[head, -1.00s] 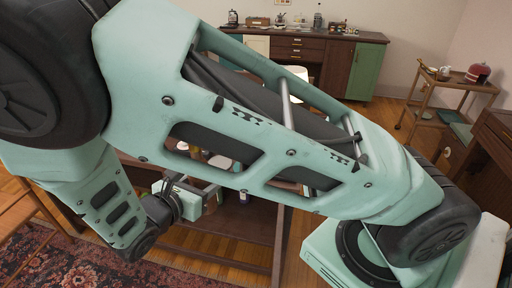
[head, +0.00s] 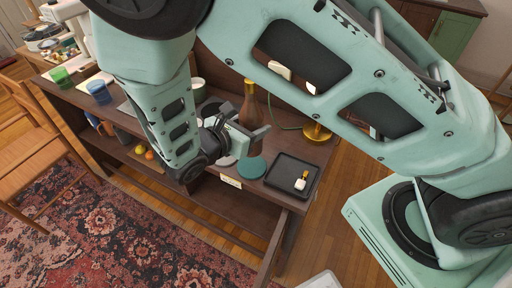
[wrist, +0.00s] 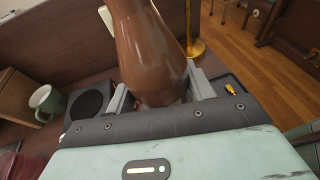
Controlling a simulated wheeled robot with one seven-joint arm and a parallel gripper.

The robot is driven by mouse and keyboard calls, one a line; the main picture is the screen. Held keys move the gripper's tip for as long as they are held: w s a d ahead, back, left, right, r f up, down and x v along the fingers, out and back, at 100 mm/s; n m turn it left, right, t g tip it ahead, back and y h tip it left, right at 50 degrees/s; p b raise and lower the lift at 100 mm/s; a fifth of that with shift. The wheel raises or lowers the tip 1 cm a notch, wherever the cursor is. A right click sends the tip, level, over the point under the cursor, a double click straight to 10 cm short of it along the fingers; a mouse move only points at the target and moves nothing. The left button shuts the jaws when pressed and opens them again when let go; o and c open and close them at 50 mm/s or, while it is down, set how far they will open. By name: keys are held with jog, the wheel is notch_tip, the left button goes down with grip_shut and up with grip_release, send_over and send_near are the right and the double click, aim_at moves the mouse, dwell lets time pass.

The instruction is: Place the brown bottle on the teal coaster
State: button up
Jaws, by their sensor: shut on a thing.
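The brown bottle (head: 249,108) stands roughly upright in my gripper (head: 256,130), its neck rising above the jaws in the head view. In the wrist view the bottle (wrist: 150,55) is large and close, and my gripper (wrist: 162,95) is shut on it, one finger on each side. Its base is hidden by the gripper, so I cannot tell whether it touches the table. The round teal coaster (head: 251,168) lies flat on the dark table, just in front of the gripper in the head view, with nothing on it. The coaster is not visible in the wrist view.
A black tray (head: 276,181) holding a small yellow-and-white item (head: 301,181) lies right of the coaster. A brass lamp base (head: 317,133) stands behind it. Blue (head: 98,92) and green (head: 61,76) cups are at the table's left. A green mug (wrist: 47,102) shows in the wrist view.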

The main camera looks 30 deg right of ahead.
jog(key=shift+f+p, duration=0.6)
jog(key=shift+f, duration=3.05)
jog(key=o, duration=1.4)
jog(key=shift+o, duration=0.2)
jog(key=b+v, duration=0.4)
jog(key=v, duration=0.8)
jog(key=s+d+r+m+g+y, duration=0.4)
jog(key=s+r+m+g+y, duration=0.2)
jog(key=s+r+m+y, duration=0.6)
jog(key=shift+s+r+m+y, duration=0.35)
jog(key=shift+s+m+y, duration=0.55)
jog(key=shift+s+m, duration=0.75)
